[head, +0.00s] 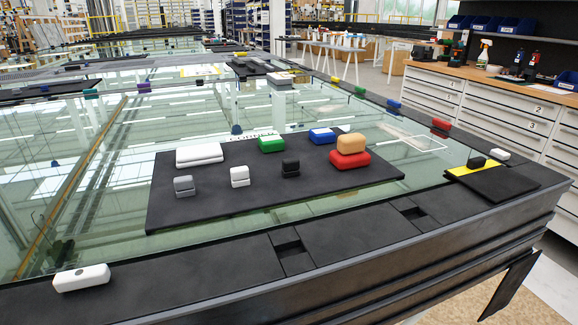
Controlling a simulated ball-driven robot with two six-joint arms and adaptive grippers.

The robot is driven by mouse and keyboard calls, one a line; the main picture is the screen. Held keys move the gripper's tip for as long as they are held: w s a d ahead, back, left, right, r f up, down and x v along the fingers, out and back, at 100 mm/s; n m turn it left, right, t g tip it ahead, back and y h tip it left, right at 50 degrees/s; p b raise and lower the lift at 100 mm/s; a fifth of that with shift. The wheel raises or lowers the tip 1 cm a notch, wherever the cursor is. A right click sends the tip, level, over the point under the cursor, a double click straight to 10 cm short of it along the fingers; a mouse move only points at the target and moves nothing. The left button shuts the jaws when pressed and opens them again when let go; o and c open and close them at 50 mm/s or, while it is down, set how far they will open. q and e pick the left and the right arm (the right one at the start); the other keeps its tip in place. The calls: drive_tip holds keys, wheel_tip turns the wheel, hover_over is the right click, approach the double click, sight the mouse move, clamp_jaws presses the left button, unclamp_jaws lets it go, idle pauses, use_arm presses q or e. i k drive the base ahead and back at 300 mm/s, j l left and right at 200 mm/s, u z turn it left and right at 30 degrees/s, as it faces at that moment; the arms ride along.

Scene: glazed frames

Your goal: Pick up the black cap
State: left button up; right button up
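A small black block-like piece (291,168), which looks like the black cap, stands on the dark mat (230,212) in the head view. It is right of a small white piece (239,177) and in front of a green piece (271,145). Another small black piece (476,163) lies at the right on a yellow and black pad (495,184), so I cannot be sure which is the cap. Neither of my grippers is in view.
The mat also holds a grey piece (184,186), a white block (200,155), a blue piece (322,135) and an orange piece (351,143) on a red one (350,162). A white rounded piece (81,278) lies on the front-left frame. The mat's front strip is clear.

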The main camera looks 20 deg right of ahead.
sight(290, 167)
drive_tip(key=l+u, duration=0.2)
drive_tip(key=u, duration=0.2)
drive_tip(key=l+u, duration=0.2)
drive_tip(key=u, duration=0.2)
drive_tip(key=k+l+u, duration=0.1)
drive_tip(key=u, duration=0.3)
drive_tip(key=k+l+u, duration=0.1)
drive_tip(key=l+u, duration=0.15)
drive_tip(key=u, duration=0.15)
drive_tip(key=k+l+u, duration=0.25)
drive_tip(key=k+l, duration=0.45)
drive_tip(key=l, duration=0.2)
drive_tip(key=k+l+u, duration=0.3)
drive_tip(key=k+l, duration=0.45)
drive_tip(key=k+j, duration=0.05)
